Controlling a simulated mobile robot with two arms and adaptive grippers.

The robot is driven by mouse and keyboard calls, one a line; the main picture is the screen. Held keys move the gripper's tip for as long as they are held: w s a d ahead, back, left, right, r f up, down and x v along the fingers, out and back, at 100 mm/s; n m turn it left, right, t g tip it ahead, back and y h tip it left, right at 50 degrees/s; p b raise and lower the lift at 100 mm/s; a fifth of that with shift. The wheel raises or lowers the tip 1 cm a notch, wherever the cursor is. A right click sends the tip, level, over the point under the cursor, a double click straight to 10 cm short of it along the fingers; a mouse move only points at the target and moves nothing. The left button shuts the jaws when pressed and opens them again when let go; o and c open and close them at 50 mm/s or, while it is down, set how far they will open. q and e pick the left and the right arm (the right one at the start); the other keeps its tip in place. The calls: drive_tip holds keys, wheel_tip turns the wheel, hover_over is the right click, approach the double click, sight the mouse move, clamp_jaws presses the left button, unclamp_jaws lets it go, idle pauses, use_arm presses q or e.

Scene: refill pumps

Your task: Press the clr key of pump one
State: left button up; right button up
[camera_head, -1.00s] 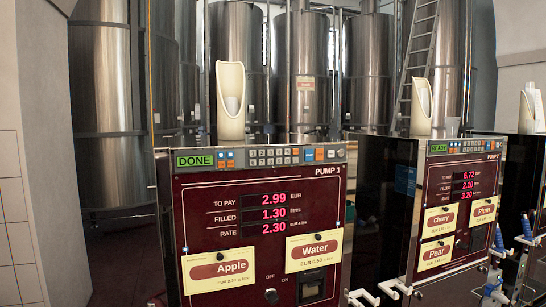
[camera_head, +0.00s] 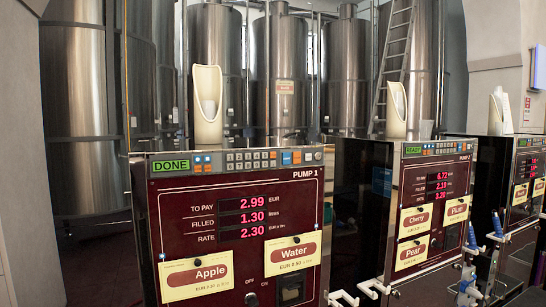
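Pump one (camera_head: 175,215) is the dark red cabinet marked PUMP 1, in front of me. Its green display (camera_head: 171,166) reads DONE. Its key strip (camera_head: 250,160) runs along the top edge, with grey keys in the middle and blue and orange keys at both sides. The key labels are too small to read, so I cannot tell which is clr. The red readouts (camera_head: 243,219) show 2.99, 1.30 and 2.30. Neither gripper shows in the view.
Pump 2 (camera_head: 437,151) stands to the right, its display (camera_head: 413,151) reading READY. A third pump (camera_head: 524,185) is at the right edge. A cream holder (camera_head: 208,127) stands on pump one. Steel tanks (camera_head: 80,110) and a ladder (camera_head: 397,60) are behind.

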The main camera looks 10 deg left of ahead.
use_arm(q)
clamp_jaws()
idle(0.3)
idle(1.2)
